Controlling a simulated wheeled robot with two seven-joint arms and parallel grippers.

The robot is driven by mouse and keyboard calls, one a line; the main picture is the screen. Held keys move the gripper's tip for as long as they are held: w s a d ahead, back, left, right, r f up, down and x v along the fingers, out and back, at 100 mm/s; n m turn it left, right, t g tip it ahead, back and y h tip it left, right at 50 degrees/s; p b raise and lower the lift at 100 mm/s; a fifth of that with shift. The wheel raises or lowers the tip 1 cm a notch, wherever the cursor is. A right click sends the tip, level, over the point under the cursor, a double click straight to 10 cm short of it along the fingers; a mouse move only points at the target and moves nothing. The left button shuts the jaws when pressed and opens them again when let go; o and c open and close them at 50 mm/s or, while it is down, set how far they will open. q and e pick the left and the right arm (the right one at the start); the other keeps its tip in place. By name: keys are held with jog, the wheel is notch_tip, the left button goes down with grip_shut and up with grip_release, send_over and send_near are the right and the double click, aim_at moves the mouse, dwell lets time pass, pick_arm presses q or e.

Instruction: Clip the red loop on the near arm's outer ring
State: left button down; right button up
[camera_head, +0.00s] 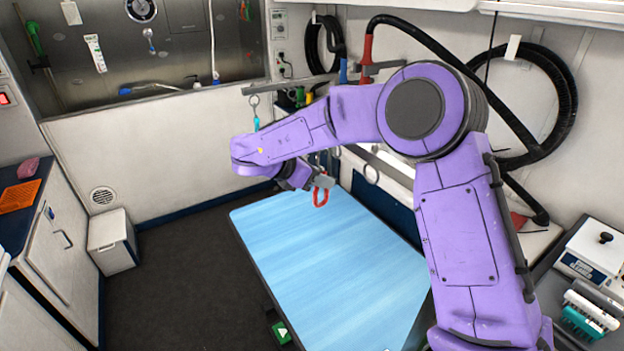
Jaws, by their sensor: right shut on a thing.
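My right gripper (322,182) is shut on the red loop (320,197), which hangs below the fingers above the far part of the blue table. A pale metal ring (371,174) hangs to the right of the loop, apart from it. Another ring (335,152) shows partly, just above the gripper. My purple right arm hides much of the bars behind it, so I cannot tell which ring is the near arm's outer one. A grey bar (290,84) at the back carries a ring (253,100) with a cyan loop (256,123). My left gripper is out of view.
The blue table top (310,260) is bare. Black hoses (560,75) hang on the right wall. A white scale (590,250) and brushes (592,312) are at the right. A white bin (111,242) stands left on open dark floor (190,270).

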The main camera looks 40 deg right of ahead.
jog(key=shift+s+d+r+p, duration=0.15)
jog(key=shift+d+p, duration=0.25)
jog(key=shift+d, duration=0.5)
jog(key=shift+s+d+f+p, duration=0.1)
jog(key=shift+d+p, duration=0.3)
jog(key=shift+d, duration=0.5)
jog(key=shift+f+b, duration=0.8)
jog(key=shift+b, duration=0.2)
jog(key=o, duration=1)
jog(key=p+v, duration=0.1)
jog(key=v, duration=0.6)
